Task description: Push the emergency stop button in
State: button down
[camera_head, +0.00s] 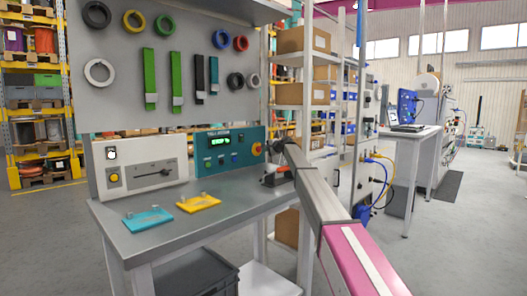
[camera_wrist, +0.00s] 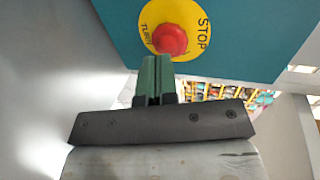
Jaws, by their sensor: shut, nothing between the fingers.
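The emergency stop button is a red knob (camera_wrist: 172,38) on a round yellow plate (camera_wrist: 198,22) marked STOP, on the teal control panel (camera_wrist: 115,20) in the wrist view. In the head view the emergency stop button (camera_head: 257,149) is at the right end of the teal panel. My gripper (camera_wrist: 156,62) is shut and empty, its green fingertips just below the red knob in the picture. I cannot tell whether they touch it. In the head view my arm reaches in from the lower right, and the fingers cannot be made out clearly beside the panel.
The teal panel stands on a grey workbench (camera_head: 115,217) beside a white box with a yellow button (camera_head: 138,170). A blue plate (camera_head: 148,219) and a yellow plate (camera_head: 198,203) lie in front. A pegboard (camera_head: 205,110) with coils rises behind. Shelves (camera_head: 300,95) stand to the right.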

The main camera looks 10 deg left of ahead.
jog(key=v, duration=1.1)
jog(key=shift+s+d+f, duration=0.1)
jog(key=shift+d, duration=0.05)
